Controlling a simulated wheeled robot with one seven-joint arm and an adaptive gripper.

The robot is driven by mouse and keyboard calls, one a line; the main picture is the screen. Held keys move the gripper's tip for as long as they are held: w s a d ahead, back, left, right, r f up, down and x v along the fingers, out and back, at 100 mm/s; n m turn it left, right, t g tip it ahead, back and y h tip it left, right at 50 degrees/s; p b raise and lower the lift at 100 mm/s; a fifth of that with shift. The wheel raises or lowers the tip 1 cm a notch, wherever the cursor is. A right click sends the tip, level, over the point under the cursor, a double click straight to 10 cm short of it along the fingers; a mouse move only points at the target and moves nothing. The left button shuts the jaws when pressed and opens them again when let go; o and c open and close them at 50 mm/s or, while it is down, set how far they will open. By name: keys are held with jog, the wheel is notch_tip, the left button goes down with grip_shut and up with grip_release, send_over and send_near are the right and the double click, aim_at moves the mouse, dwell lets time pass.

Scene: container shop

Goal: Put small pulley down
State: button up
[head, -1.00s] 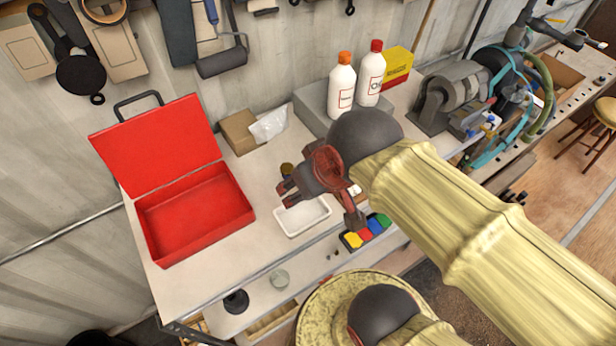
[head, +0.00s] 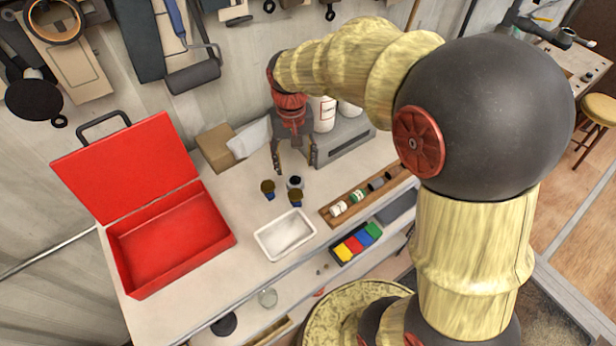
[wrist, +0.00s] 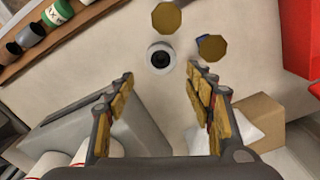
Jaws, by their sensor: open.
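A small round dark piece with a pale ring and dark centre, which looks like the small pulley (head: 295,182), sits on the bench; it also shows in the wrist view (wrist: 160,57). My gripper (head: 293,166) points down at the bench just behind it. In the wrist view my gripper (wrist: 161,73) is open, with nothing between its fingers. The round piece lies just beyond the fingertips, in line with the gap and apart from both fingers.
Two brown-topped pieces (wrist: 166,18) (wrist: 212,47) stand close beside the round piece. A white tray (head: 262,240), a wooden rack (head: 328,213) and coloured bins (head: 336,254) are nearer the front. The open red toolbox (head: 125,268) is left. A cardboard box (head: 214,150) and grey block (head: 345,140) are behind.

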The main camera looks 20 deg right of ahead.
aim_at(297, 180)
jog(key=f, duration=0.2)
jog(key=shift+s+a+f, duration=0.1)
jog(key=shift+s+f, duration=0.15)
jog(key=shift+f, duration=0.05)
jog(key=f, duration=0.4)
jog(key=shift+s+p, duration=0.4)
jog(key=shift+w+f, duration=0.1)
jog(key=shift+f, duration=0.4)
jog(key=shift+c, duration=1.1)
jog(key=c, duration=1)
jog(key=shift+o, duration=0.2)
